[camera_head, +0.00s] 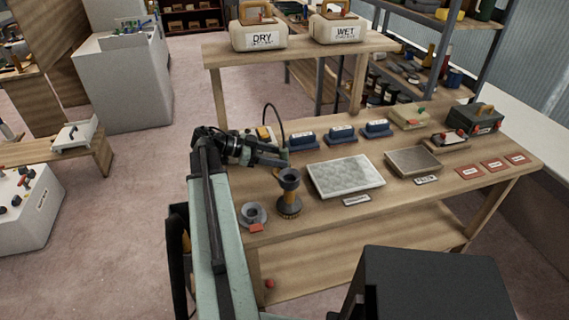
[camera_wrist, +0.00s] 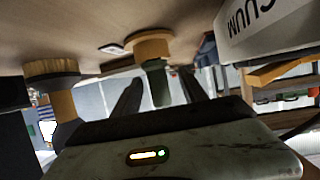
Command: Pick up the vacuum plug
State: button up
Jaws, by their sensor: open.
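A small green upright piece, which looks like the vacuum plug (camera_wrist: 158,85), stands on a round tan base (camera_wrist: 150,44) in the upside-down wrist view. It lies between the lines of my two dark fingers. In the head view the plug is a small green shape (camera_head: 284,154) at the tip of my gripper (camera_head: 278,160), partly hidden by it. My gripper (camera_wrist: 160,84) is open, with one finger on each side of the plug. I cannot tell whether either finger touches it. A white housing (camera_wrist: 265,28) with letters ending in "CUUM" is close on the right.
A grey funnel-topped stand (camera_head: 289,190) is close in front of my gripper. A grey ring-shaped piece (camera_head: 253,213) sits at the bench's near left corner. A dark hose (camera_head: 272,112) arches behind. Blue blocks (camera_head: 303,138) and a pale tray (camera_head: 345,176) occupy the bench to the right.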

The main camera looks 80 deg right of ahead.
jog(key=b+x, duration=0.1)
jog(key=x, duration=0.4)
jog(key=shift+a+b, duration=0.2)
jog(key=shift+b, duration=0.15)
jog(key=shift+s, duration=0.2)
jog(key=shift+r, duration=0.15)
grip_shut()
jog(key=shift+r, duration=0.1)
notch_tip(320, 180, up, 10)
jog(key=p, duration=1)
